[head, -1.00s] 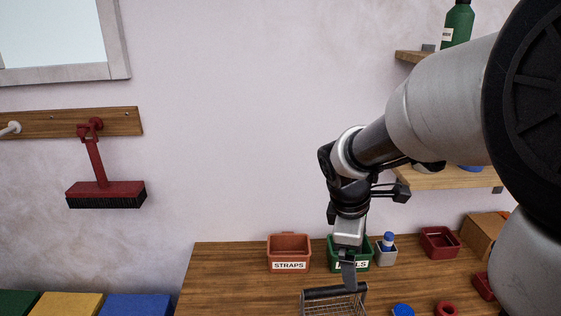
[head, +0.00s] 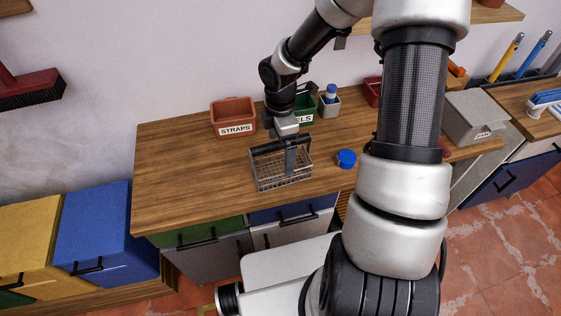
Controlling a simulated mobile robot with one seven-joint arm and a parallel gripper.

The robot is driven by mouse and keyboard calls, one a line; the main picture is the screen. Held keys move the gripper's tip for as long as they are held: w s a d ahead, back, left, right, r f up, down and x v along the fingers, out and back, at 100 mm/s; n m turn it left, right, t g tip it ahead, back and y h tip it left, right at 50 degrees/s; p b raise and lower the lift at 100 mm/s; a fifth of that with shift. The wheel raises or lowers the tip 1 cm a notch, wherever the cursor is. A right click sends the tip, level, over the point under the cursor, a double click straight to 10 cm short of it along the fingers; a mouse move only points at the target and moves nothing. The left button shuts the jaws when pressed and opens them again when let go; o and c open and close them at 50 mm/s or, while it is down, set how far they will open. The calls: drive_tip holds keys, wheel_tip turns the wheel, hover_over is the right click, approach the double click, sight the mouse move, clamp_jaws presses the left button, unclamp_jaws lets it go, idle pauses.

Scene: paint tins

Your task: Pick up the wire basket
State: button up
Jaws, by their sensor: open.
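The wire basket (head: 268,179) stands on the wooden workbench (head: 180,170), close to its front edge. It is a grey mesh box with a dark bar handle across its top. My gripper (head: 290,158) points down at the basket's handle, with a finger reaching past the bar in the picture. The jaws are open. My gripper hides part of the handle, and I cannot tell whether the fingers touch it.
An orange bin marked STRAPS (head: 233,117) and a partly hidden green bin (head: 304,108) stand behind the basket. A blue round lid (head: 347,159) lies to its right. A grey cup (head: 329,107) holds a blue-capped bottle. The bench's left part is clear.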

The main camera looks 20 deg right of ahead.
hover_over(281, 172)
wheel_tip(281, 172, down, 6)
drive_tip(key=shift+f, duration=0.25)
drive_tip(key=c, duration=1.3)
